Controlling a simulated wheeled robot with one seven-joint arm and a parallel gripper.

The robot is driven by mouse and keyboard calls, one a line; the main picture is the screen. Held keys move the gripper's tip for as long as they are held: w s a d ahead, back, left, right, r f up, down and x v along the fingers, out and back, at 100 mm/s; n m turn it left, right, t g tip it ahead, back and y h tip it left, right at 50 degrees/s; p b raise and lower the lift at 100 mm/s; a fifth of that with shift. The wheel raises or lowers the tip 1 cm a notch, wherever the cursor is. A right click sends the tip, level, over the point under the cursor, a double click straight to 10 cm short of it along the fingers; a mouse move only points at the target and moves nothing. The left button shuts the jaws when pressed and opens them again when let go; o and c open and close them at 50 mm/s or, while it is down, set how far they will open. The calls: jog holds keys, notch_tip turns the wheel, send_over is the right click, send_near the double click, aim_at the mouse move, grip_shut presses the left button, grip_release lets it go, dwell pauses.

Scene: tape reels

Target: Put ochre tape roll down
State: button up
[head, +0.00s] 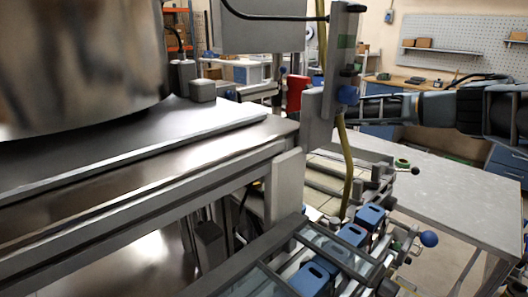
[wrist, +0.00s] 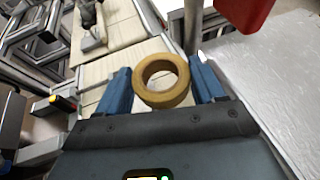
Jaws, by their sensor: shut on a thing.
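The ochre tape roll (wrist: 163,98) is in the wrist view, a thick ring with its hole facing the camera. My gripper (wrist: 160,66) has its two blue fingers on either side of the roll and is shut on it. Below the roll in that view is a pale slatted surface (wrist: 118,38); I cannot tell how far below. In the head view my arm reaches in from the right, and its end and the ochre roll are hidden behind a grey upright post (head: 320,120).
A red part (wrist: 245,12) is close at the top right of the wrist view. A grey table (head: 450,195) stands at the right, with a green roll (head: 402,162) near its left edge. Metal machine frames with blue blocks (head: 370,215) fill the front.

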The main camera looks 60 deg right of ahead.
jog(key=w+a+f, duration=0.2)
jog(key=a, duration=0.1)
jog(key=w+a+f+p, duration=0.1)
jog(key=w+a+f, duration=0.2)
jog(key=shift+w+a+f, duration=0.1)
jog(key=shift+w, duration=0.25)
jog(key=shift+f+p, duration=0.5)
jog(key=shift+f, duration=1.45)
jog(key=shift+f, duration=0.15)
jog(key=shift+f+b, duration=0.35)
jog(key=shift+b, duration=0.15)
jog(key=shift+f, duration=0.15)
jog(key=o, duration=1)
